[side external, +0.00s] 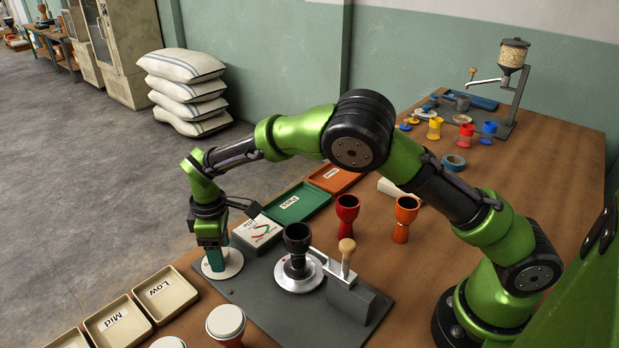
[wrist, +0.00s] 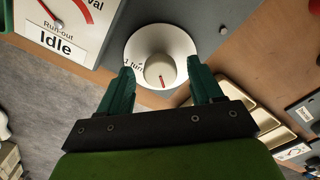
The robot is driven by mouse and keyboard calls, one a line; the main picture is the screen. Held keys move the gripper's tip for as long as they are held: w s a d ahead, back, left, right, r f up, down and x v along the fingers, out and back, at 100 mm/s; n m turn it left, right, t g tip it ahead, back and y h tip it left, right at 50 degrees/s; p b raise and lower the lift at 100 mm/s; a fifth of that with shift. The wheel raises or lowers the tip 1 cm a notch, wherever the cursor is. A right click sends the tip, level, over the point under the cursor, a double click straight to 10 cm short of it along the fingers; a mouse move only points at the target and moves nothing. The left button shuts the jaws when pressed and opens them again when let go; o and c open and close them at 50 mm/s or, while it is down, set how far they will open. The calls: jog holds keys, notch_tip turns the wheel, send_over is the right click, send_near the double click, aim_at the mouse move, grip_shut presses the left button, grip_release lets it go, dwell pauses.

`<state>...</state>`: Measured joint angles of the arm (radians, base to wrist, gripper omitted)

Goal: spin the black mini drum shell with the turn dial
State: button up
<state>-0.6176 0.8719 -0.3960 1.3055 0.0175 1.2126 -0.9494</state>
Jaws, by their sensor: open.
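The black mini drum shell (side external: 298,238) stands upright on a round metal turntable (side external: 299,276) on the grey base plate. The turn dial is a cream knob (wrist: 160,71) with a red mark, on a white disc (wrist: 181,45) lettered "1 turn". In the side view the disc (side external: 235,264) lies at the plate's left end, and the knob is hidden behind my fingers. My gripper (side external: 215,266) points down over the dial. In the wrist view its green fingers (wrist: 160,82) are open, one on each side of the knob. I cannot tell whether they touch it.
A gauge box reading "Idle" (wrist: 62,36) stands beside the dial. A wooden-handled lever (side external: 347,258) is right of the turntable. Red (side external: 347,213) and orange (side external: 404,218) shells stand behind. Bins marked "Low" (side external: 167,292) and "Mid" (side external: 117,322) and white-topped drums (side external: 226,321) are in front.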

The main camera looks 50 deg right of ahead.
jog(key=c, duration=1.1)
jog(key=shift+o, duration=0.2)
jog(key=shift+m, duration=0.3)
jog(key=m, duration=0.4)
jog(key=shift+m, duration=0.3)
jog(key=m, duration=0.4)
jog(key=shift+r+m, duration=0.1)
jog(key=shift+m, duration=0.2)
jog(key=m, duration=0.5)
jog(key=shift+m, duration=2.5)
